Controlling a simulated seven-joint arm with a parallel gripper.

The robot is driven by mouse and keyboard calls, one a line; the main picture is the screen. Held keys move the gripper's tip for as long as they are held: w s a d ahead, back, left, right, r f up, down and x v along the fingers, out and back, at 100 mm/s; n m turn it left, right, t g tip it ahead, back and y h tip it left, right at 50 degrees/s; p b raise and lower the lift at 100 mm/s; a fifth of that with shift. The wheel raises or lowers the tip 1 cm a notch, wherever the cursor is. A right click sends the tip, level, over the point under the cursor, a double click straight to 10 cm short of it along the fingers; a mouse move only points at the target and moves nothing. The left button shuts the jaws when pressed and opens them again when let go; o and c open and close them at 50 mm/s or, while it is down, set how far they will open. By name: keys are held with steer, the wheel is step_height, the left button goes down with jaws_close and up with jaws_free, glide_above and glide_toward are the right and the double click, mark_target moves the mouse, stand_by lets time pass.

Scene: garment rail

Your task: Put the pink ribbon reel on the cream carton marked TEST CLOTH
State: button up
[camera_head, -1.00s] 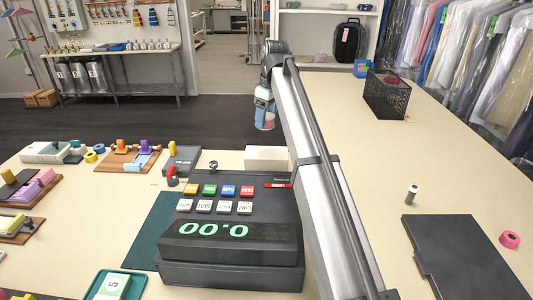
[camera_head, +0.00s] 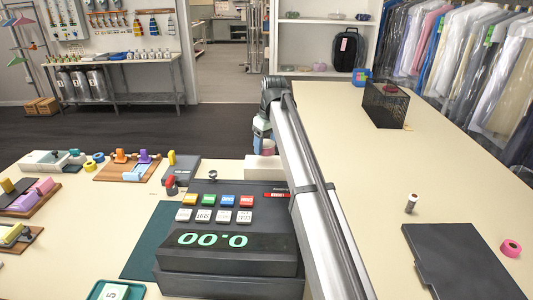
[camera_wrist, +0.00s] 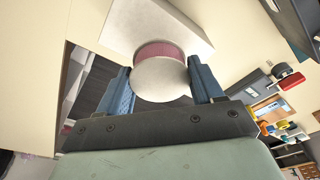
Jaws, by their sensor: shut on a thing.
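My gripper (camera_head: 262,138) is shut on the pink ribbon reel (camera_head: 267,147) and holds it just above the cream carton (camera_head: 258,168), behind the black till. In the wrist view the reel's pink band (camera_wrist: 158,50) and pale round end show between the two blue fingers of my gripper (camera_wrist: 160,88). The cream carton (camera_wrist: 128,22) lies right beyond the reel there. I cannot tell whether reel and carton touch. My arm hides the carton's right part in the head view, and no marking on it can be read.
The till (camera_head: 230,265) stands in front of the carton. A dark grey box (camera_head: 183,172) and a red-topped stamp (camera_head: 170,185) are to the left.

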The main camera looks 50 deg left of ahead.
mark_target(266, 152)
steer(key=shift+f, duration=1.75)
steer(key=o, duration=1)
steer(key=shift+f, duration=0.1)
steer(key=shift+o, duration=0.2)
steer(key=r, duration=0.4)
steer(key=d+r, duration=0.1)
steer(key=r, duration=0.7)
steer(key=shift+d, duration=0.4)
